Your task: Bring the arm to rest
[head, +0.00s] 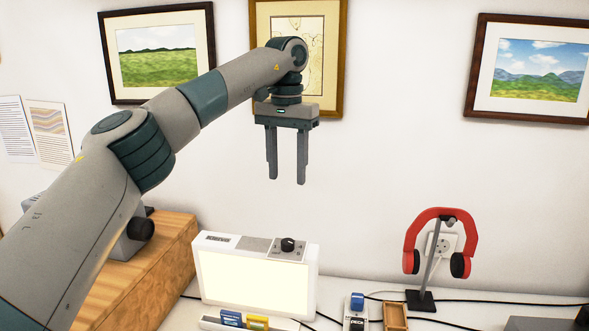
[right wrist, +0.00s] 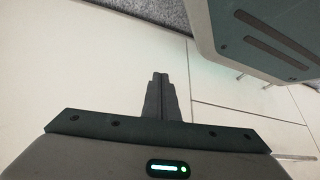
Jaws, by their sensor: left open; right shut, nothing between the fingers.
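My left arm comes in from the left in the head view. Its gripper (head: 287,178) is open and empty, with the fingers pointing down in front of the wall, above the white light box. My right gripper (right wrist: 159,80) shows only in the right wrist view. Its two fingers are shut together with nothing between them. Pale panels with thin seams lie beyond it. The right arm is not seen in the head view.
Three framed prints hang on the wall: a green field (head: 158,55), a map (head: 332,60) partly behind my left arm, and a mountain landscape (head: 528,70). Below stand a lit white box (head: 250,275), red headphones on a stand (head: 440,225), a wooden box (head: 180,245) and cables.

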